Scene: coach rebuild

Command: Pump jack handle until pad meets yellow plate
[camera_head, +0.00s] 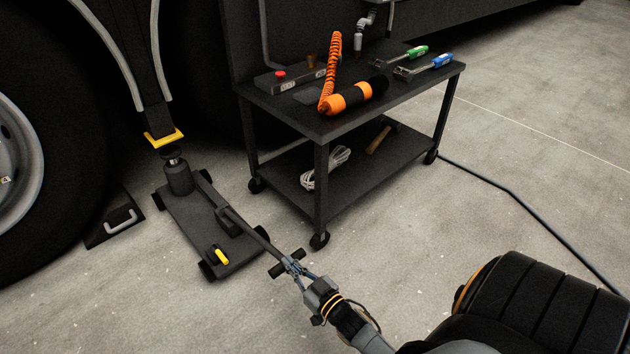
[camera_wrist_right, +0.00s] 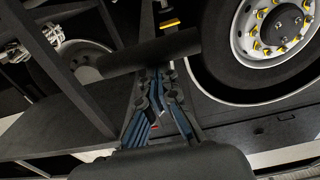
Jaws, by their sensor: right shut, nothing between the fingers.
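The dark floor jack (camera_head: 195,228) stands on the concrete beside the big wheel. Its round pad (camera_head: 173,159) sits just below the yellow plate (camera_head: 163,138) under the vehicle's strut; I cannot tell whether they touch. The jack handle (camera_head: 250,233) slants down to the right and ends in a dark crossbar grip. My right gripper (camera_head: 291,263) is shut at that grip with nothing between its fingers. In the right wrist view the crossbar (camera_wrist_right: 152,52) lies just beyond the fingertips (camera_wrist_right: 155,72); contact is unclear. The yellow plate (camera_wrist_right: 170,22) shows beyond it. My left gripper is out of view.
A black wheeled cart (camera_head: 330,130) stands right of the jack, holding an orange-and-black tool (camera_head: 352,96) and other tools. A wheel chock (camera_head: 115,220) lies by the tire (camera_head: 60,150). A dark cable (camera_head: 530,210) crosses the floor at right.

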